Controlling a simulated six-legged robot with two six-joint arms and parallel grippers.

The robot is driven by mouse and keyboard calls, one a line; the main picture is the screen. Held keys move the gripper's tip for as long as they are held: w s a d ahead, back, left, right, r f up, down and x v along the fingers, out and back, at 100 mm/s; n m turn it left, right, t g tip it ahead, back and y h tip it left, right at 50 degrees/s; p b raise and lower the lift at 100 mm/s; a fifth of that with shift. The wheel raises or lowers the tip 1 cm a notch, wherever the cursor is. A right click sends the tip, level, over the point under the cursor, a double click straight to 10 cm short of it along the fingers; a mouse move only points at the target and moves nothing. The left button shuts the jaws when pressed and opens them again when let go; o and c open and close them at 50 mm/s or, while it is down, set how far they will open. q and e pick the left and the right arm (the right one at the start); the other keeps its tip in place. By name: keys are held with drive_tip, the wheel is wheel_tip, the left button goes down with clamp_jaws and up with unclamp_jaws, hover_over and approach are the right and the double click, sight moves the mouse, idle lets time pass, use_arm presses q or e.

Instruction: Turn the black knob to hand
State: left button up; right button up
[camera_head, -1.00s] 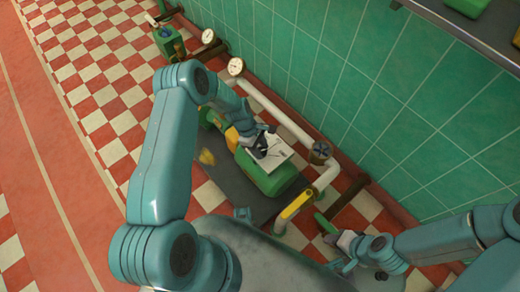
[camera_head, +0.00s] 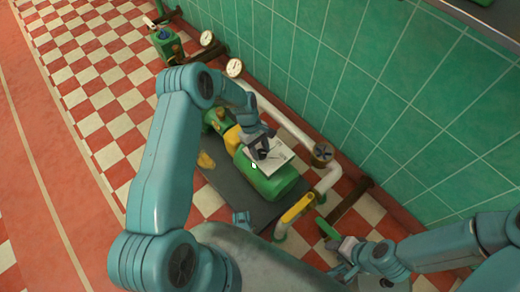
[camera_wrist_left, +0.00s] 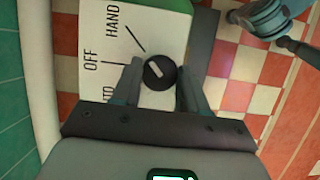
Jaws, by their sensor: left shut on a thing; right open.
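The black knob (camera_wrist_left: 160,74) sits on a white plate (camera_wrist_left: 88,30) marked HAND, OFF and a partly covered third label. My right gripper (camera_head: 343,252) is open and empty at lower right.
Checkered floor is open at left.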

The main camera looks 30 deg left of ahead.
use_arm(q)
drive_tip(key=o, duration=1.1)
drive_tip(key=shift+c, duration=0.2)
drive_tip(key=shift+r, duration=0.1)
drive_tip(key=p+v, duration=0.4)
drive_tip(key=v, duration=1.2)
drive_tip(key=shift+a, duration=0.1)
